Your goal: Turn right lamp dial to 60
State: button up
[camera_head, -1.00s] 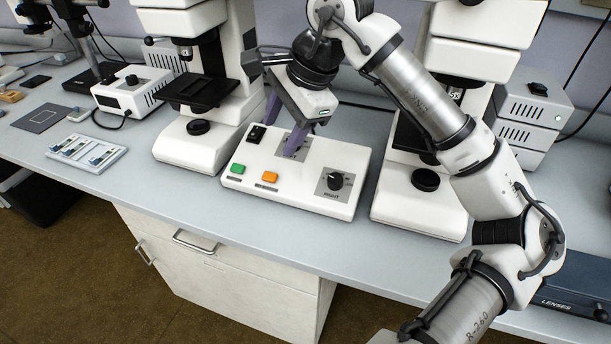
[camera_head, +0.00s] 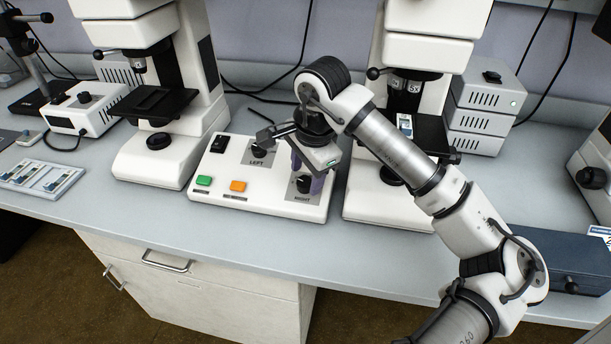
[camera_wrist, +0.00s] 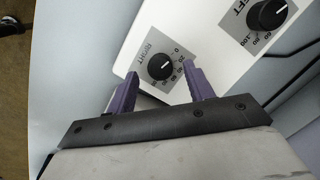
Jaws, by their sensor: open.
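The right lamp dial (camera_head: 304,184) is a black knob on a grey scale plate marked RIGHT, on the white control box (camera_head: 262,208). In the wrist view the dial (camera_wrist: 160,67) lies just beyond and between the two purple fingertips, with numbers around it. My gripper (camera_head: 309,176) is over this dial; in the wrist view my gripper (camera_wrist: 160,78) is open and empty, one finger to each side of the knob. I cannot tell whether either finger touches it. The left dial (camera_head: 263,148) sits farther back on the box and also shows in the wrist view (camera_wrist: 268,14).
A green button (camera_head: 204,181), an orange button (camera_head: 238,186) and a black switch (camera_head: 220,144) are on the box. Microscopes stand close on the left (camera_head: 165,160) and right (camera_head: 378,200). The bench in front of the box is clear.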

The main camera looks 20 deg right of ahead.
jog(key=shift+w+f, duration=0.2)
jog(key=shift+f, duration=0.75)
jog(key=c, duration=1)
jog(key=shift+o, duration=0.2)
